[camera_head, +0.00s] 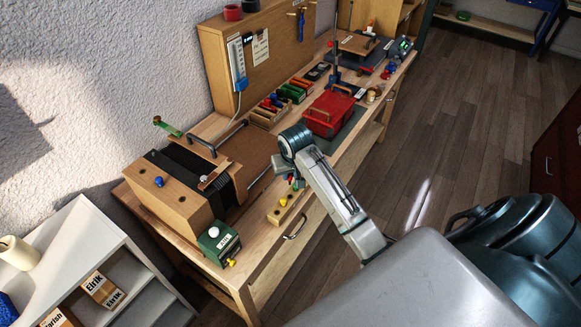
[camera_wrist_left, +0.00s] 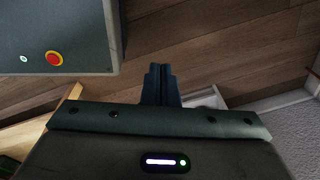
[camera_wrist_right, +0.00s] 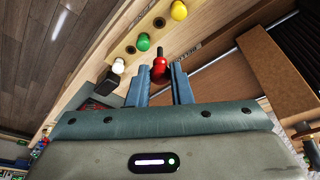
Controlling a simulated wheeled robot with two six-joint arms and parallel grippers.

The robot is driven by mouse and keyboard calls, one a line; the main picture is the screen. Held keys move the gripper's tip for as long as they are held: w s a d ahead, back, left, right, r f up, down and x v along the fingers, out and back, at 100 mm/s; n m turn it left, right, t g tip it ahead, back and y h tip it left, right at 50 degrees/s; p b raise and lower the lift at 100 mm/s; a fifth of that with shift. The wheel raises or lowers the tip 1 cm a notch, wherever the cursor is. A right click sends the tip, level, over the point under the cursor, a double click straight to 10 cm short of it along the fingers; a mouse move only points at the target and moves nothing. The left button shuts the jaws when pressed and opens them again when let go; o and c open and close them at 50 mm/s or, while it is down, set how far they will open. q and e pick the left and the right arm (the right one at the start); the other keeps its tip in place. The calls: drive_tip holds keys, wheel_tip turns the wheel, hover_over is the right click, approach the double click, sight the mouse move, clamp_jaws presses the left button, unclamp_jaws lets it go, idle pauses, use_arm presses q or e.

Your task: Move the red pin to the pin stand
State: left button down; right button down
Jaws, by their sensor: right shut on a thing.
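The red pin (camera_wrist_right: 160,69) shows between the fingertips of my right gripper (camera_wrist_right: 159,84) in the right wrist view. My right gripper is shut on it, just beside the pin stand. The pin stand (camera_wrist_right: 128,45) is a pale wooden block that carries a white pin (camera_wrist_right: 118,66), a green pin (camera_wrist_right: 143,42) and a yellow pin (camera_wrist_right: 179,10). A dark empty hole (camera_wrist_right: 158,22) lies between the green and yellow pins. In the head view the stand (camera_head: 283,213) sits at the bench's front edge, below the right wrist. My left gripper (camera_wrist_left: 160,86) is shut and empty in the left wrist view.
A wooden box with black bellows (camera_head: 180,190) stands left of the stand, with a green box (camera_head: 218,243) in front. A red toolbox (camera_head: 330,112) and small bins stand farther along the bench. A white shelf (camera_head: 70,255) is at lower left.

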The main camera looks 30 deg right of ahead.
drive_tip(key=shift+f, duration=2.95)
drive_tip(key=shift+f, duration=1.45)
idle(0.5)
drive_tip(key=c, duration=1)
unclamp_jaws()
drive_tip(key=shift+r, duration=3.75)
